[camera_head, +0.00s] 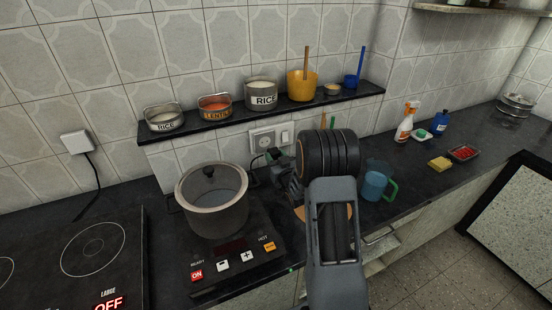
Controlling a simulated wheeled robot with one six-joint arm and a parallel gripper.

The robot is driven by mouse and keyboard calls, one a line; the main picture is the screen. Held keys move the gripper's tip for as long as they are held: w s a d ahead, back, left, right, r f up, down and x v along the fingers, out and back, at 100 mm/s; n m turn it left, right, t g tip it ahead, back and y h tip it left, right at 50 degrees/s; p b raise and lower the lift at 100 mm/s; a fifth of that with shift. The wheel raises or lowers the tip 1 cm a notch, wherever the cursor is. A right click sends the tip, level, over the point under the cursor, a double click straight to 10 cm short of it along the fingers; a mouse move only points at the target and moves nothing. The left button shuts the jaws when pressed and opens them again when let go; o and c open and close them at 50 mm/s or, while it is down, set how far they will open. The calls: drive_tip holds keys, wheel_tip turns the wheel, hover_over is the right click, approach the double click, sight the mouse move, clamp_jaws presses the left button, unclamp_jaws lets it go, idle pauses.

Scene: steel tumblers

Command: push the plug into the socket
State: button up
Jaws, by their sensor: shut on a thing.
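The socket (263,140) is in a pale plate on the tiled wall under the shelf, with a switch at its right. My gripper (274,161) is just below and in front of this plate, seen from behind and partly covered by my own arm. It is shut on a small dark plug (273,155), mostly hidden by the fingers. A black cord (252,177) hangs by the gripper toward the hot plate. I cannot tell whether the plug touches the socket.
A lidded pot (212,203) stands on the hot plate (240,262) close at the left. A blue-green mug (374,184) stands at the right. A black shelf (225,116) with tins and a yellow pot (301,86) runs above the socket.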

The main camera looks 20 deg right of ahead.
sight(265, 142)
drive_tip(key=shift+w, duration=0.15)
drive_tip(key=shift+w+p, duration=0.5)
drive_tip(key=shift+w, duration=2.2)
drive_tip(key=shift+f+b, duration=0.15)
drive_tip(key=shift+b, duration=1.5)
drive_tip(key=shift+w+b, duration=0.4)
drive_tip(key=shift+w, duration=0.15)
idle(0.7)
drive_tip(key=o, duration=1)
drive_tip(key=shift+c, duration=0.2)
